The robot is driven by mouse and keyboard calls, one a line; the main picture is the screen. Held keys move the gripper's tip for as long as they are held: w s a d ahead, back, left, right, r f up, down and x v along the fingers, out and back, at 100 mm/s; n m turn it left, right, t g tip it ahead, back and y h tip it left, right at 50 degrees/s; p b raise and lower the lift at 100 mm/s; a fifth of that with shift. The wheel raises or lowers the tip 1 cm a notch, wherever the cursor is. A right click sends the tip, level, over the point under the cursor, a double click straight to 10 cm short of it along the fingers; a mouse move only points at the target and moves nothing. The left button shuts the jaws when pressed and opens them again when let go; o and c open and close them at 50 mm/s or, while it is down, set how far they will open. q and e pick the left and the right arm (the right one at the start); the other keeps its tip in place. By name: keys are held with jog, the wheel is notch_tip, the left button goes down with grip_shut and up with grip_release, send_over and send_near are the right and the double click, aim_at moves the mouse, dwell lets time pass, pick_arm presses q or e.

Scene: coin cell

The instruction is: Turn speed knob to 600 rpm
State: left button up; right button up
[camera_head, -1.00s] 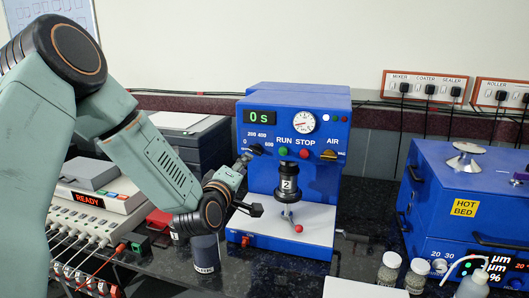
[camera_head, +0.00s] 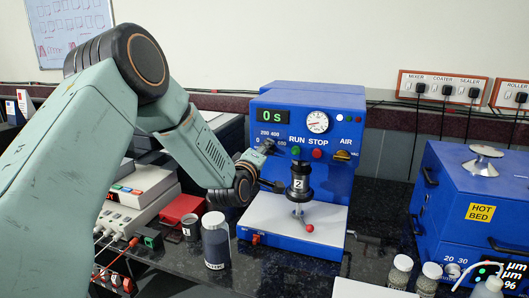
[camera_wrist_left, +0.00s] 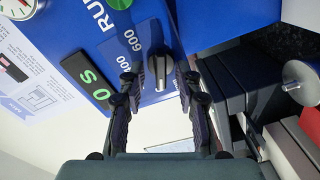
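The speed knob (camera_wrist_left: 159,72) is a black knob on the blue machine's front panel, beside the printed numbers 400 and 600. My left gripper (camera_wrist_left: 159,82) is open, with one dark finger on each side of the knob and a visible gap on both sides. In the head view my left gripper (camera_head: 264,167) is at the panel's left side. I cannot tell exactly where the pointer stands. My right gripper is not in view.
The press (camera_head: 300,183) with its red-tipped lever stands right of my gripper. A dark jar (camera_head: 215,242) and a red box (camera_head: 181,209) stand below my left arm. The hot bed (camera_head: 478,205) is at right. Dark counter is free in front of the machine.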

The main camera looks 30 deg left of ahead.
pick_arm(q)
jog(key=shift+a, duration=0.1)
jog(key=c, duration=0.3)
grip_shut()
jog(key=shift+m, duration=0.3)
jog(key=shift+w+d+m+p, duration=0.15)
jog(key=shift+m+p, duration=2.3)
jog(key=shift+m, duration=4.1)
jog(key=shift+s+d+m+p, duration=0.2)
jog(key=shift+m+p, duration=2.25)
jog(key=shift+m, duration=4.1)
